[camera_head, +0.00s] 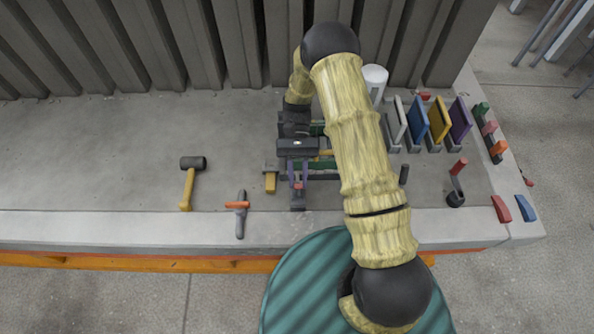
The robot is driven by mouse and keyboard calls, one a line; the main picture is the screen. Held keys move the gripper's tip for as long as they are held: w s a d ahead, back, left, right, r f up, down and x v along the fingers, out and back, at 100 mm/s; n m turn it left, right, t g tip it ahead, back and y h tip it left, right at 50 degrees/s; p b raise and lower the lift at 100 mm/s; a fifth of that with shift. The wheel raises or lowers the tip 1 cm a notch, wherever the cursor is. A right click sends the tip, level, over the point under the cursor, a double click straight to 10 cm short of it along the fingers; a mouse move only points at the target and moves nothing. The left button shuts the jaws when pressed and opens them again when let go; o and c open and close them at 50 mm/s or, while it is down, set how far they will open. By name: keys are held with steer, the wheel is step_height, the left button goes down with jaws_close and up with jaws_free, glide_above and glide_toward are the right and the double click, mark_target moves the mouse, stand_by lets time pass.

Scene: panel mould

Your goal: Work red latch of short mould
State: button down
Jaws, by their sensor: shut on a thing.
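My gripper (298,181) hangs at the front end of a dark mould frame (323,177), its two narrow fingers pointing down. The fingers are shut on the red latch (298,187), of which only a small red piece shows between and below the fingertips. The frame has green strips (322,164) along it and a grey foot at the front. My wrist and arm cover much of the mould, so its full length and the latch's angle cannot be told.
A mallet (190,180) and an orange-collared tool (240,212) lie left. A yellow-ended block (270,182) sits close by the mould. Upright coloured panels (438,118), a white cylinder (375,78) and a red-handled lever (457,175) stand right. The slab's far left is clear.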

steer(key=shift+w, duration=0.15)
steer(key=c, duration=1.2)
jaws_free()
steer(key=shift+c, duration=0.2)
